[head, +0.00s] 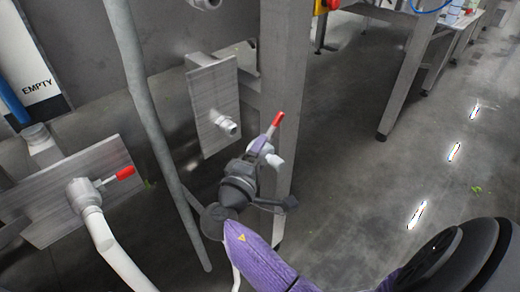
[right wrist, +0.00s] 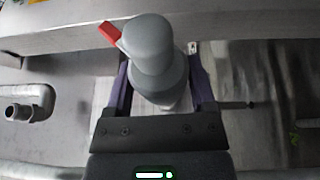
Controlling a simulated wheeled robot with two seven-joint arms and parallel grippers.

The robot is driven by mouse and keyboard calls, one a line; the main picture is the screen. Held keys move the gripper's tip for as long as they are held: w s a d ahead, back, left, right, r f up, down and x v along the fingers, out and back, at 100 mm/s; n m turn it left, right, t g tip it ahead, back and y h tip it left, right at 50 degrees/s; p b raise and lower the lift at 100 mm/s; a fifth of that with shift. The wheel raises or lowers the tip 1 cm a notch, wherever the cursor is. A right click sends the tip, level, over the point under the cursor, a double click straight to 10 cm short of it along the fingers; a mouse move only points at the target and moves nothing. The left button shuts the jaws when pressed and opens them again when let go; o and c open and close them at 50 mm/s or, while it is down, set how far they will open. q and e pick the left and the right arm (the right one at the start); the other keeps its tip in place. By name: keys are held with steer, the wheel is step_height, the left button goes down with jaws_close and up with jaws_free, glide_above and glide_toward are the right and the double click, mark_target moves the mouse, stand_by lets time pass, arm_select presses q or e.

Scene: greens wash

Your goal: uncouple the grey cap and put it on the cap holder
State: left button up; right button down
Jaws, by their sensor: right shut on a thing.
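The grey cap (right wrist: 152,50) with its red lever (right wrist: 110,32) sits between the purple fingers of my right gripper (right wrist: 160,85) in the right wrist view. In the head view, my right gripper (head: 264,152) is shut on the cap, with the red lever (head: 277,119) pointing up, in front of the steel post. The gripper partly hides the cap there. A bare metal stub (head: 228,125) sticks out of an upright steel plate (head: 211,95), just left of the gripper. I cannot tell for sure which fitting is the cap holder. My left gripper is not in view.
A steel post (head: 285,80) stands close behind the gripper. At left, a white hose with a red-levered coupling (head: 84,195) is fixed to another steel plate (head: 35,215). A grey pipe (head: 150,100) runs between the plates. Open floor (head: 370,190) lies to the right.

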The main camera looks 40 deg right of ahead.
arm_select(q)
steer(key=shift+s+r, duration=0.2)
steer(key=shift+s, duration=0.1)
arm_select(e)
steer(key=shift+r, duration=0.2)
steer(key=shift+w, duration=0.1)
steer(key=shift+w+f+b, duration=0.2)
steer(key=shift+w+b, duration=0.2)
steer(key=shift+w, duration=0.2)
arm_select(q)
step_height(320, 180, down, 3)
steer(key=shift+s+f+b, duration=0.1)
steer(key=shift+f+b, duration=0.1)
steer(key=shift+b, duration=1.05)
arm_select(e)
steer(key=w, duration=0.4)
steer(key=shift+a+r, duration=0.2)
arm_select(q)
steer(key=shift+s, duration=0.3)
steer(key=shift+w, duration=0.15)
